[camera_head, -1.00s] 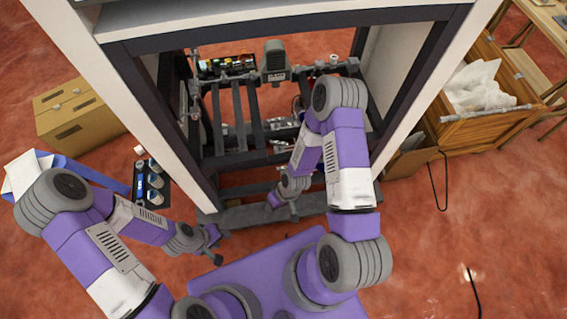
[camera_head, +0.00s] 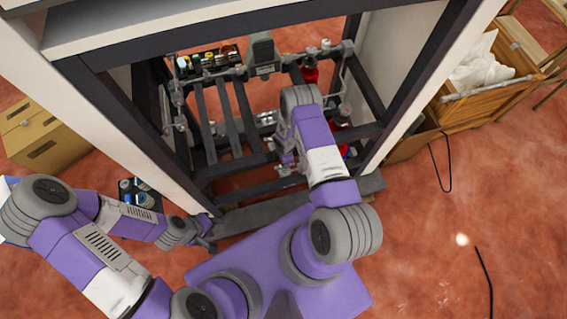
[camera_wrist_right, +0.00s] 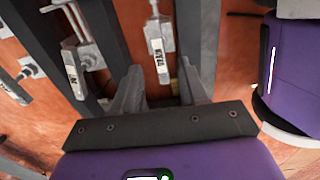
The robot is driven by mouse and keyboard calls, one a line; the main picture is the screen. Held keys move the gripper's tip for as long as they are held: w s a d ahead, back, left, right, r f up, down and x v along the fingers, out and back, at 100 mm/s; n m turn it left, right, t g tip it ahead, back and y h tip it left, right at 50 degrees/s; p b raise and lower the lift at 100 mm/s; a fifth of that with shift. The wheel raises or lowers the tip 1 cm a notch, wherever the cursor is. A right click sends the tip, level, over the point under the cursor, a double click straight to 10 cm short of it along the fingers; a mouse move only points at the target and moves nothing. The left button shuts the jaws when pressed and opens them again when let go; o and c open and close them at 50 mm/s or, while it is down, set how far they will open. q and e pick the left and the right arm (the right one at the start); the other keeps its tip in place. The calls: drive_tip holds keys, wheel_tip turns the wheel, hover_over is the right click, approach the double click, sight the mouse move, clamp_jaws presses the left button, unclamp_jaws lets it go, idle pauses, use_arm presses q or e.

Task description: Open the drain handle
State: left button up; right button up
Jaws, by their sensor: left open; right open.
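In the right wrist view, a lever handle with a white lettered label (camera_wrist_right: 161,62) hangs just beyond and between my open right fingers (camera_wrist_right: 160,72). Its lettering is hard to read, so I cannot be sure it is the drain handle. No contact with it is visible. Two similar labelled handles (camera_wrist_right: 74,74) (camera_wrist_right: 14,88) show farther left. In the head view, my right gripper (camera_head: 287,160) is inside the lower frame, partly hidden by my arm. My left gripper (camera_head: 208,236) is open and empty by the frame's lower left front.
Dark bars of the dispenser frame (camera_head: 222,120) surround my right gripper, with white side panels (camera_head: 110,125) on either side. Cardboard boxes (camera_head: 42,135) stand at left, and a wooden crate (camera_head: 490,85) at right. Floor at lower right is mostly clear except for a black cable (camera_head: 487,285).

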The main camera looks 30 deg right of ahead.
wheel_tip(320, 180, down, 4)
drive_tip(key=shift+f+b, duration=0.25)
drive_tip(key=shift+b, duration=0.45)
drive_tip(key=shift+c, duration=0.4)
clamp_jaws()
